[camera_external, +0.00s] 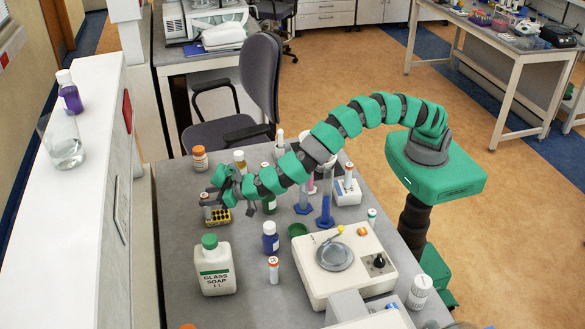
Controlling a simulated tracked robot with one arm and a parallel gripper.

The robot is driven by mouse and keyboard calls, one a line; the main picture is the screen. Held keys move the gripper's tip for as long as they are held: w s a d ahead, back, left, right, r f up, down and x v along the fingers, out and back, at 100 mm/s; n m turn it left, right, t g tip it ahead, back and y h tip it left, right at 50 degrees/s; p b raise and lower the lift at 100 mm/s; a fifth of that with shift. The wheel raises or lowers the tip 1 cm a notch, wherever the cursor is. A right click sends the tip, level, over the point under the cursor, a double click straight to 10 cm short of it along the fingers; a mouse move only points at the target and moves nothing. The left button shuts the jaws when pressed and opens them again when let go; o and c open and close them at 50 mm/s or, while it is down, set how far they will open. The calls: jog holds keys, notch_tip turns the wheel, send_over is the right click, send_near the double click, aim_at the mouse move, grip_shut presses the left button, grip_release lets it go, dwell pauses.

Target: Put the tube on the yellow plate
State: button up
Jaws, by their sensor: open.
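The yellow plate (221,219), a small tray with dark wells, lies on the grey bench near its left side. A small tube (207,211) with a pale body and a reddish top stands upright at the plate's left end. I cannot tell whether its base rests on the plate or just behind it. My gripper (211,197) is open, reaching down from the right right above the plate, with its fingers close around or beside the tube's upper part. The fingers partly hide the tube, and contact is not clear.
A white glass soap bottle (215,270) stands in front of the plate, an orange-capped jar (200,158) behind it. A blue bottle (270,240), a small capped vial (273,269), a blue cylinder (326,205) and a balance (355,278) stand to the right. Bare bench lies left of the plate.

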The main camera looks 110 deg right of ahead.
jog(key=shift+s+a+r, duration=0.1)
jog(key=shift+s+a, duration=0.2)
jog(key=shift+s, duration=0.15)
jog(key=b+v, duration=0.1)
jog(key=v, duration=1)
jog(key=shift+r, duration=0.1)
notch_tip(320, 180, up, 29)
jog(key=a+n+t+y, duration=0.2)
jog(key=t+y, duration=0.3)
jog(key=y, duration=0.2)
jog(key=s+d+r+n+y, duration=0.1)
jog(key=s+r+n+y, duration=0.1)
jog(key=s+r, duration=0.45)
jog(key=s+d+r+n+y, duration=0.1)
jog(key=s+d+r, duration=0.15)
jog(key=r, duration=0.65)
jog(key=s+d+r+h, duration=0.1)
jog(key=s+d+r, duration=0.1)
jog(key=s, duration=0.4)
jog(key=s+d+r+g+h, duration=0.1)
jog(key=s+d+r, duration=0.2)
jog(key=s, duration=0.4)
jog(key=s+d+r+h, duration=0.2)
jog(key=s+d, duration=0.2)
jog(key=s, duration=0.3)
jog(key=shift+s+d+r+g, duration=0.15)
jog(key=shift+d+r+g, duration=0.1)
jog(key=shift+d+g, duration=0.05)
